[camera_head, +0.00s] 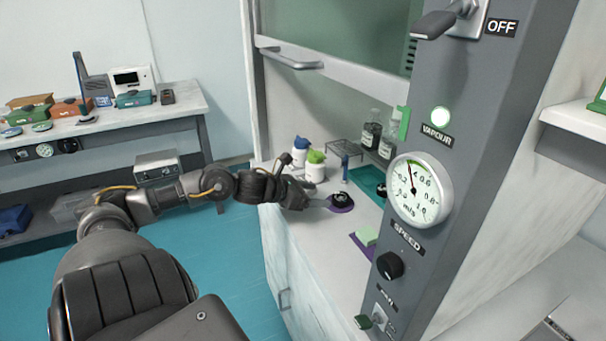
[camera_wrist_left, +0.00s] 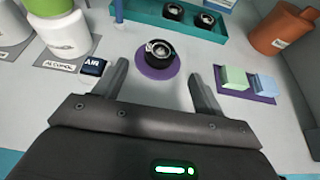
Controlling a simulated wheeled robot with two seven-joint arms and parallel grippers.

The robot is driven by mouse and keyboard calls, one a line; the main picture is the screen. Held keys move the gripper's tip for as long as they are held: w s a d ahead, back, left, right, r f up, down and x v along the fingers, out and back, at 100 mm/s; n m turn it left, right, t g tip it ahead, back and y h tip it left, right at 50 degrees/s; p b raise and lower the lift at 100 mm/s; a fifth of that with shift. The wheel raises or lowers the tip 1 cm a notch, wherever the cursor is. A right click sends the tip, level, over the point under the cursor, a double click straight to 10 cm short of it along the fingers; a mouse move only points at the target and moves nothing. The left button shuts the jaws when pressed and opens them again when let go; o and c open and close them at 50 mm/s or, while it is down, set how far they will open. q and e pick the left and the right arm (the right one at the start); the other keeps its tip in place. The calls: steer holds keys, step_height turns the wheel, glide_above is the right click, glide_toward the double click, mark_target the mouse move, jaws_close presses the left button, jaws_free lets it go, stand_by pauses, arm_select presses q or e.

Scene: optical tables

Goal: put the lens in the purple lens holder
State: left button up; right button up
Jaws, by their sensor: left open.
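A black-rimmed lens (camera_wrist_left: 160,48) sits on a round purple disc (camera_wrist_left: 158,71), which appears to be the purple lens holder. In the head view, the lens (camera_head: 341,197) and the purple disc (camera_head: 341,208) are on the white worktop, just beyond my left gripper (camera_head: 318,198). My left gripper (camera_wrist_left: 157,80) is open and empty, its two fingers apart on either side of the near edge of the disc, with the lens ahead between them. Two similar black lenses (camera_wrist_left: 174,12) (camera_wrist_left: 206,20) stand in a teal tray (camera_wrist_left: 144,18). My right gripper is not in view.
White bottles (camera_wrist_left: 68,38), one with a green cap, stand left of the disc beside a small dark block (camera_wrist_left: 93,66). A purple mat (camera_wrist_left: 262,98) with green (camera_wrist_left: 235,77) and blue (camera_wrist_left: 265,84) blocks lies at right.

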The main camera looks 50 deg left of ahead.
arm_select(q)
steer(key=shift+s+r, duration=0.15)
steer(key=shift+s, duration=0.3)
steer(key=shift+v, duration=1.15)
steer(key=shift+s+a+r, duration=0.15)
steer(key=shift+s+r, duration=0.05)
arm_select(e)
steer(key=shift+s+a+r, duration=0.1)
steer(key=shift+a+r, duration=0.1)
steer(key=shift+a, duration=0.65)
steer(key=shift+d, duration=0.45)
arm_select(q)
steer(key=shift+s, duration=0.1)
